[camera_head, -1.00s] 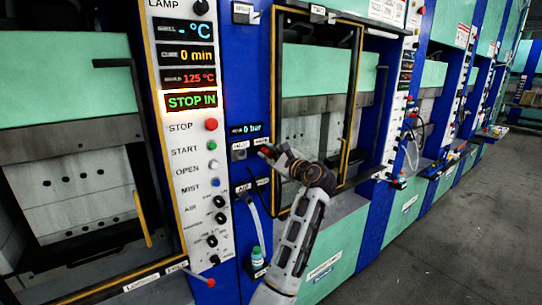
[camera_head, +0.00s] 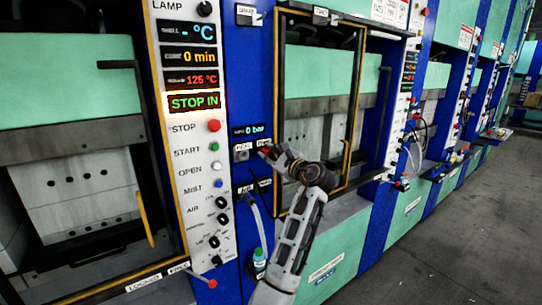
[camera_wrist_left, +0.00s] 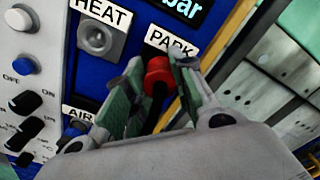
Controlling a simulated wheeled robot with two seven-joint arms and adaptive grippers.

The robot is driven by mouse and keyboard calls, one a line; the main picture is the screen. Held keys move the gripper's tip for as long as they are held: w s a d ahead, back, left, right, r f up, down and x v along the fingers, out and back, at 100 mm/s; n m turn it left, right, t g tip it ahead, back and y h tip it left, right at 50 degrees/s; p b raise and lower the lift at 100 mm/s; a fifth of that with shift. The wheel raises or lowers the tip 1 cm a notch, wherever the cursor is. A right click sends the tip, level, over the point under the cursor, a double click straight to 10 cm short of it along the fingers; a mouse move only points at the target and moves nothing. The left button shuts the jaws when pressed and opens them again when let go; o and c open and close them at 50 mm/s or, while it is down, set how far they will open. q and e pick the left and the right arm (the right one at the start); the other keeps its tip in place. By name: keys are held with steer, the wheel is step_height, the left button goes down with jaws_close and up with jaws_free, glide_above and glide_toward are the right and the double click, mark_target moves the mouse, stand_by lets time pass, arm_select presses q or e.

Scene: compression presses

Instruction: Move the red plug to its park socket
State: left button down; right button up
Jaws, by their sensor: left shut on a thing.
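The red plug (camera_wrist_left: 158,74) shows in the left wrist view between the two fingers of my left gripper (camera_wrist_left: 161,88), which is shut on it. The plug is right at the panel, just below the PARK label (camera_wrist_left: 170,40). The park socket is hidden behind the plug and fingers, so I cannot tell whether the plug is seated in it. The HEAT socket (camera_wrist_left: 94,39) to the left is empty. In the head view my left gripper (camera_head: 268,152) is at the blue panel, below the pressure display (camera_head: 252,130). My right gripper is not in view.
The press control strip (camera_head: 190,140) with buttons and knobs stands to the left. A yellow-edged press door frame (camera_head: 357,100) is close on the right. Open floor (camera_head: 440,250) lies at right.

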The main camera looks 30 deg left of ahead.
arm_select(q)
steer(key=shift+a, duration=0.1)
steer(key=c, duration=1.4)
jaws_free()
steer(key=shift+r, duration=0.1)
steer(key=shift+o, duration=1.4)
steer(key=shift+a, duration=0.1)
steer(key=shift+d, duration=0.2)
steer(key=v, duration=1.1)
steer(key=shift+s+d, duration=0.15)
steer(key=shift+d, duration=0.15)
steer(key=shift+n, duration=0.3)
